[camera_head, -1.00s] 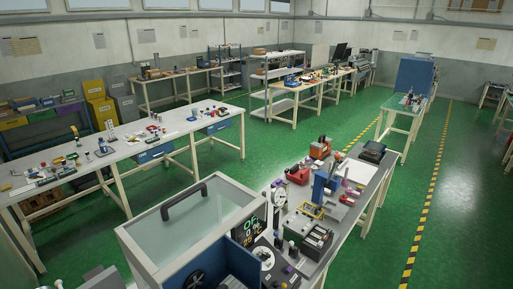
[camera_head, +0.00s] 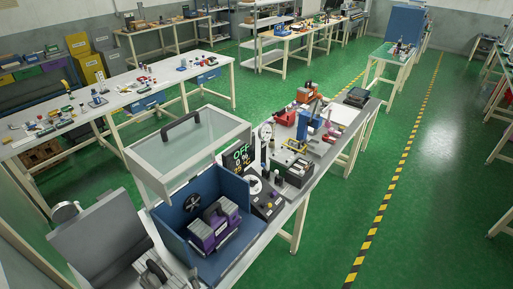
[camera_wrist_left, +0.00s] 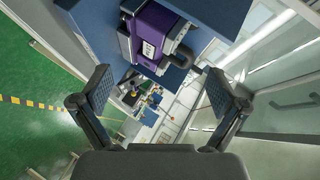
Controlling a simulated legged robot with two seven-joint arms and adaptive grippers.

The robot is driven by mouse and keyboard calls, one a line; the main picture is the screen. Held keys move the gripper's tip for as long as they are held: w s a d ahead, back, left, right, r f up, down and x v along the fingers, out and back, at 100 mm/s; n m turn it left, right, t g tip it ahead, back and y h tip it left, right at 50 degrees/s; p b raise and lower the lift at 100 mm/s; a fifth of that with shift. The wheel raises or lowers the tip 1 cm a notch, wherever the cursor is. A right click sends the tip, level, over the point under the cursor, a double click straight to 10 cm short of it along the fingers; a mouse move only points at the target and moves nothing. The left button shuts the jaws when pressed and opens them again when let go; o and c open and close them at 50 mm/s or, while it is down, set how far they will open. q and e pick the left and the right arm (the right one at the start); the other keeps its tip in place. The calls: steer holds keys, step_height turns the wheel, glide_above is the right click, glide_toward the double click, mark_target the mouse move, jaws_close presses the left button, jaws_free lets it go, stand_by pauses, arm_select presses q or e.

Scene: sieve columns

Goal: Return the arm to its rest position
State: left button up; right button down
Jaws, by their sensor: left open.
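My left gripper (camera_wrist_left: 158,95) is open and empty in the left wrist view, its two dark padded fingers wide apart. Beyond them is a purple block with a white label and a dark handle (camera_wrist_left: 155,32). In the head view this purple block (camera_head: 214,230) sits inside the open-fronted blue enclosure (camera_head: 180,248) of a machine on the near bench. The gripper is apart from the block. Grey and dark arm parts of mine seem to show at the bottom left of the head view, but the fingertips are not clear there. My right gripper is not in view.
The machine's clear lid (camera_head: 190,145) with a dark handle stands raised over the enclosure. A black panel reading OFF (camera_head: 240,157) is beside it. Several tools crowd the bench behind. A long white table (camera_head: 120,105) stands at left. Green floor is clear at right.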

arm_select(q)
steer(key=s+a+f+n+g+h, duration=0.15)
steer(key=s+f+n+g, duration=0.3)
steer(key=s, duration=0.55)
steer(key=s+a+f+n+g+h, duration=0.1)
steer(key=s+f+n+g+h, duration=0.3)
steer(key=s, duration=0.5)
step_height(320, 180, down, 27)
steer(key=s+g+y+b, duration=0.1)
steer(key=s+g+y, duration=0.1)
steer(key=s+a+f+g+b, duration=0.1)
steer(key=s+a+f, duration=0.2)
steer(key=s+f, duration=1.3)
steer(key=shift+s+f, duration=0.15)
steer(key=shift+s, duration=0.7)
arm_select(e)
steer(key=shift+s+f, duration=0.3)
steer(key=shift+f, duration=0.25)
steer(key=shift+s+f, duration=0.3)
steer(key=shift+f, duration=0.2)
arm_select(q)
steer(key=shift+a+m+g, duration=0.1)
steer(key=shift+m+g, duration=0.15)
